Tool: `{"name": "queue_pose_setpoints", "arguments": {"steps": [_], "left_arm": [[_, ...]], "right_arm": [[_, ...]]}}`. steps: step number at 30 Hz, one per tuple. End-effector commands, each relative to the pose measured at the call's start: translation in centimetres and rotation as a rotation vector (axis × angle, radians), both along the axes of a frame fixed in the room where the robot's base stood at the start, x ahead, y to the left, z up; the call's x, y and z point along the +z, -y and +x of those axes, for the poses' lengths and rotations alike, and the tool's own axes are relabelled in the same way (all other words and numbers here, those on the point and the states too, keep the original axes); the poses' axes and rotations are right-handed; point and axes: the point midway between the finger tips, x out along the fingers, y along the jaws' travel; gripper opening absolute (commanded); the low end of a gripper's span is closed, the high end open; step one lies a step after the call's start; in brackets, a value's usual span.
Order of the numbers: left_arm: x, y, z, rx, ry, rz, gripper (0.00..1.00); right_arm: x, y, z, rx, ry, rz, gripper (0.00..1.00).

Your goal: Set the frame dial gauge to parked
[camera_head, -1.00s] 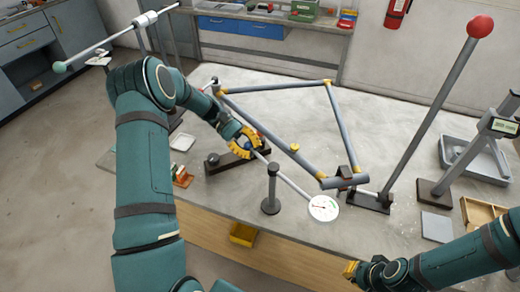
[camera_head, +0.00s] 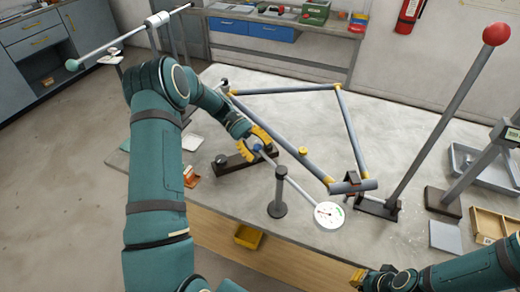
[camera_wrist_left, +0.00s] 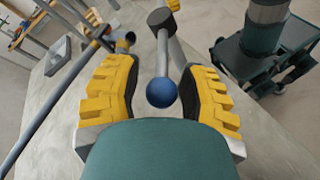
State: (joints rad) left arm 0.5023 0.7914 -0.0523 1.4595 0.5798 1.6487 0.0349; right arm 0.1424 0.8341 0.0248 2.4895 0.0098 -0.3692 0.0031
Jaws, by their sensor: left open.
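The dial gauge is a white round face (camera_head: 329,216) with a red pointer, beside a dark post (camera_head: 278,195) on the bench. A grey arm runs from it up-left to a blue ball knob (camera_head: 257,148). My left gripper (camera_head: 259,143) is at the knob with its yellow fingers spread. In the left wrist view the blue knob (camera_wrist_left: 161,92) sits between the open fingers of my left gripper (camera_wrist_left: 160,100), with gaps visible on both sides. My right gripper (camera_head: 357,278) is low at the bench's front edge; its fingers are too small to read.
A bicycle frame (camera_head: 347,130) lies just behind the gauge arm, close to my left gripper. A tall red-knobbed lever (camera_head: 447,115) stands to the right. The bench's back middle is clear.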

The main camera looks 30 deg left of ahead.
Motion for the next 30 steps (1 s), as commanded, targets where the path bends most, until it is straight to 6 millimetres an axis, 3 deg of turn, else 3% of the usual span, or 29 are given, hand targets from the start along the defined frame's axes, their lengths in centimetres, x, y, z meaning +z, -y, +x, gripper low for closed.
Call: {"name": "queue_pose_setpoints", "arguments": {"steps": [7, 21, 30], "left_arm": [[0.2, -0.9, 0.2, 0.000, -0.002, 0.002, 0.41], [2.9, -8.6, 2.2, 0.001, 0.001, 0.000, 0.41], [3.8, -10.9, 2.8, 0.001, 0.000, -0.001, 0.41]], "right_arm": [[0.0, 0.0, 0.0, 0.000, 0.000, 0.000, 0.00], [0.0, 0.0, 0.0, 0.000, 0.000, 0.000, 0.00], [0.0, 0.0, 0.0, 0.000, 0.000, 0.000, 0.00]]}}
